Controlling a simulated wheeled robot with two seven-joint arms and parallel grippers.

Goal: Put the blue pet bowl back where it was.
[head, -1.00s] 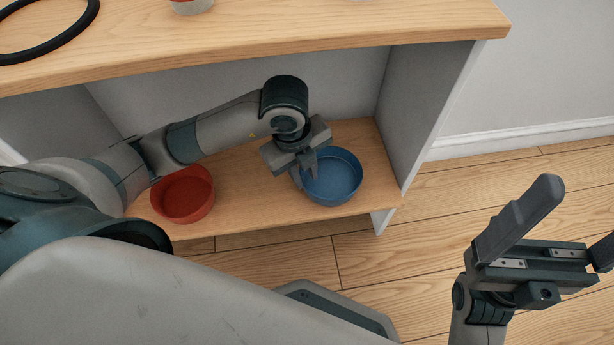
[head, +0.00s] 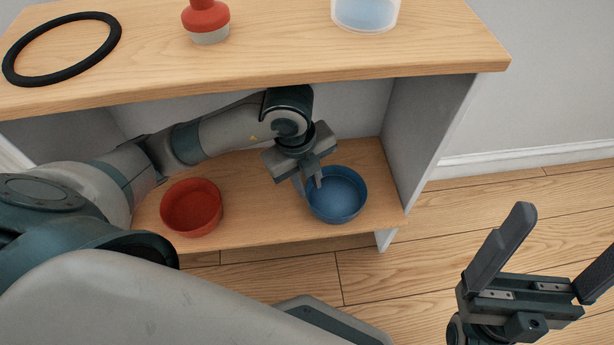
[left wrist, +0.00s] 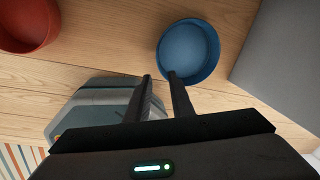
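The blue pet bowl (head: 337,205) stands upright on the lower shelf board, toward its right end. It also shows in the left wrist view (left wrist: 190,50). My left gripper (head: 309,184) is at the bowl's left rim. In the left wrist view its two fingers (left wrist: 158,76) are apart with a gap between them. One fingertip overlaps the rim and the other is outside the bowl. I cannot tell whether either touches it. My right gripper (head: 566,234) is open and empty, above the floor at the right.
A red bowl (head: 191,207) stands left on the same lower shelf (head: 250,222). The upper board (head: 290,62) is close above my left arm and holds a black ring (head: 62,73), a red-topped container (head: 207,18) and a clear tub (head: 365,14). A grey side panel (head: 420,130) closes the right.

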